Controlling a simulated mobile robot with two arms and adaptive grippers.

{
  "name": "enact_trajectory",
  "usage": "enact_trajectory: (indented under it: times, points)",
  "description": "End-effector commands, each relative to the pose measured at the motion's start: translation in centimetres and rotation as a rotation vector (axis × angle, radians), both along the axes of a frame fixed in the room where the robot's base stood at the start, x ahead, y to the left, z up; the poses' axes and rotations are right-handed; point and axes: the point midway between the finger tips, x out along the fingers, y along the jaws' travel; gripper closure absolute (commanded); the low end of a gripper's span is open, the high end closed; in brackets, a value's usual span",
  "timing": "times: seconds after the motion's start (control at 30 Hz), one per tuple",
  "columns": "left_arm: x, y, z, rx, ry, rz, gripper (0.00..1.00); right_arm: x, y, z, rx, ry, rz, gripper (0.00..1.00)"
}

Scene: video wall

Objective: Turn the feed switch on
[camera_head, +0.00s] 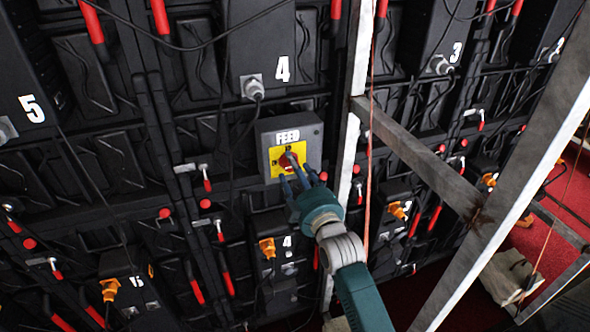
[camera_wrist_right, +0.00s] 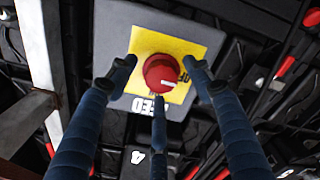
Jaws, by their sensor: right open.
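The feed switch is a grey box (camera_head: 311,136) with a white FEED label, a yellow plate (camera_head: 272,158) and a red round knob (camera_head: 284,161). In the right wrist view, the box (camera_wrist_right: 110,30) appears upside down, with the red knob (camera_wrist_right: 160,70) in the middle. A white mark on the knob points right, toward partly hidden lettering on the plate. My right gripper (camera_head: 295,172) is open. Its three blue fingers (camera_wrist_right: 159,78) are spread around the knob, close to the plate; I cannot tell whether they touch it. My left gripper is not in view.
Black video wall panels with red handles and hanging cables surround the switch. A grey metal upright (camera_head: 350,130) stands just right of the box, and a diagonal beam (camera_head: 425,160) runs off it. A red floor (camera_head: 560,200) shows at the right.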

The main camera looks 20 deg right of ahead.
Motion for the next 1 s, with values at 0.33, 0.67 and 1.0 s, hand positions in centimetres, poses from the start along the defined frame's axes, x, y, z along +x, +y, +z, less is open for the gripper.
enact_trajectory:
  times: [0.33, 0.67, 1.0]
  points:
    - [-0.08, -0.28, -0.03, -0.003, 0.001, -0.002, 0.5, -0.04, -0.02, -0.08, 0.0, 0.001, 0.0, 0.93]
    - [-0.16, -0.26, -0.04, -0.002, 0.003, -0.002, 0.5, -0.07, -0.08, -0.29, 0.002, 0.006, -0.001, 0.94]
    - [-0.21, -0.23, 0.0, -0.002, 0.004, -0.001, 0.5, -0.09, -0.13, -0.5, 0.013, 0.011, -0.002, 0.94]
